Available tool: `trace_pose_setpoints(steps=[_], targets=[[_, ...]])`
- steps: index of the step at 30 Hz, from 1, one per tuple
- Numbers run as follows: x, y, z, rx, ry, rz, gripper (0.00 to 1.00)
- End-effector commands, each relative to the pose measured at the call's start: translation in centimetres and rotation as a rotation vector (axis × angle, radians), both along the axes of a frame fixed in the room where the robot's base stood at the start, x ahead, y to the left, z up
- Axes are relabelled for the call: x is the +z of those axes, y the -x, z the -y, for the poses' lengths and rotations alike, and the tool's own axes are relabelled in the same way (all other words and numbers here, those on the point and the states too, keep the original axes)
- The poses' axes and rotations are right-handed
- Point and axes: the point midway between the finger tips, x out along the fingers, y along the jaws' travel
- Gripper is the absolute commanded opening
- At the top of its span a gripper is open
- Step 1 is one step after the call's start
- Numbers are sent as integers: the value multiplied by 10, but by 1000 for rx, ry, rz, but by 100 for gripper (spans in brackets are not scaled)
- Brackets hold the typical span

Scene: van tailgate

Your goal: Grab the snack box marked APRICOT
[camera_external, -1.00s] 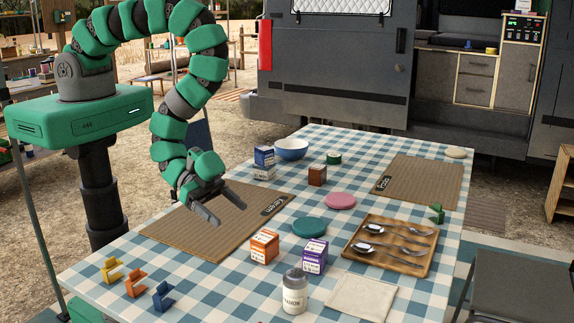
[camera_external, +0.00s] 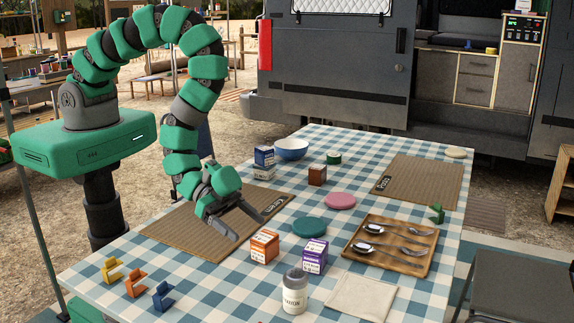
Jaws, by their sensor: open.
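An orange-and-white snack box (camera_external: 264,247) stands upright on the checked cloth in the front middle of the table. Its lettering is too small to read for certain, so I cannot confirm APRICOT. A purple-and-white box (camera_external: 313,257) stands to its right, with a narrow gap between them. My gripper (camera_external: 248,230) is open and empty. Its fingers point down and right toward the orange box, just to its upper left. The fingertips look close to the box, but I cannot tell the exact gap or height.
A blue box (camera_external: 264,156), a brown box (camera_external: 317,175) and a blue bowl (camera_external: 291,149) stand farther back. A white jar (camera_external: 294,291) stands in front of the boxes. A teal disc (camera_external: 308,227) lies behind them. A wooden cutlery tray (camera_external: 356,264) lies to the right.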

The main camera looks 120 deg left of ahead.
Motion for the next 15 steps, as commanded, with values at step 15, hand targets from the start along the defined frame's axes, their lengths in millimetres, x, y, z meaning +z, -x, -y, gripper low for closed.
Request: trace_pose_setpoints(steps=[15], targets=[[-9, -34, -1, 1, -1, 5, 76]])
